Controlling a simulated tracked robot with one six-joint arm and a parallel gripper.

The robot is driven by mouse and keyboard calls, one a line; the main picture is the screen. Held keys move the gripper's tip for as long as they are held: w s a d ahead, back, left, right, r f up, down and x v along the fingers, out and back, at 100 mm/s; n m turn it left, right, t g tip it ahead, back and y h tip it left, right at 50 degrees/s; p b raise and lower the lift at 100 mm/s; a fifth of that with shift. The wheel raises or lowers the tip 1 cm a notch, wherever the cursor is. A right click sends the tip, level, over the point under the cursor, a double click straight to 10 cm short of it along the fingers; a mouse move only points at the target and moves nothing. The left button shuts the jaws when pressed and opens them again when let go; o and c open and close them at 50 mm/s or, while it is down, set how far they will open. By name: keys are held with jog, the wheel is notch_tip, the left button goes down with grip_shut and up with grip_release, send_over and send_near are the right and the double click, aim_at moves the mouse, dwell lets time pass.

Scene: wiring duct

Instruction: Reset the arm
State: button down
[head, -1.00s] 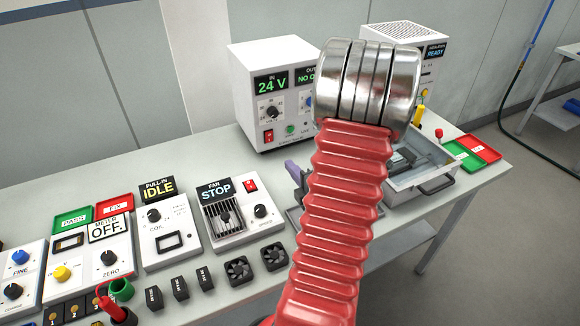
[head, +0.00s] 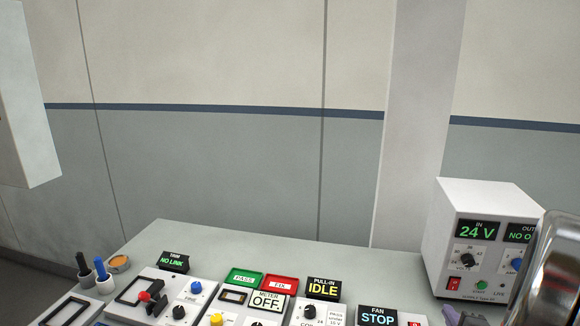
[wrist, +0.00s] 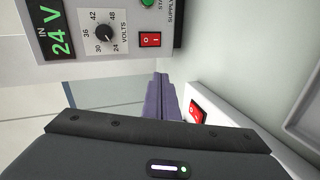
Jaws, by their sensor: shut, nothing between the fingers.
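My gripper (wrist: 163,88) shows in the wrist view as purple-grey fingers beyond its dark body. The fingers are together with nothing between them. They point toward the gap beside the white supply box (wrist: 120,30), which reads 24 V. In the head view only part of my silver arm shows at the lower right edge, in front of the same supply box (head: 480,240).
Along the bench's front stand the TRIM unit reading NO LINK (head: 174,262), a green PASS tray (head: 244,277), a red FIX tray (head: 282,284), the IDLE display (head: 323,289) and the FAN STOP display (head: 378,316). The bench behind them is bare (head: 290,255).

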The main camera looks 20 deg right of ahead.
jog(key=w+a+r+m+g+y, duration=0.1)
jog(key=w+a+r+m+g, duration=0.2)
jog(key=a, duration=0.6)
jog(key=w+a+r+m+g+y, duration=0.1)
jog(key=w+a+r+m+y, duration=0.15)
jog(key=a+r, duration=0.45)
jog(key=s+a+r+m+g+y, duration=0.1)
jog(key=s+a, duration=0.5)
jog(key=a, duration=0.6)
jog(key=s+a+r+m+g+y, duration=0.1)
jog(key=s+a+m+g+y, duration=0.1)
jog(key=s+a, duration=0.5)
jog(key=a+m+y, duration=0.1)
jog(key=a+m, duration=0.1)
jog(key=a, duration=0.3)
jog(key=shift+r, duration=0.2)
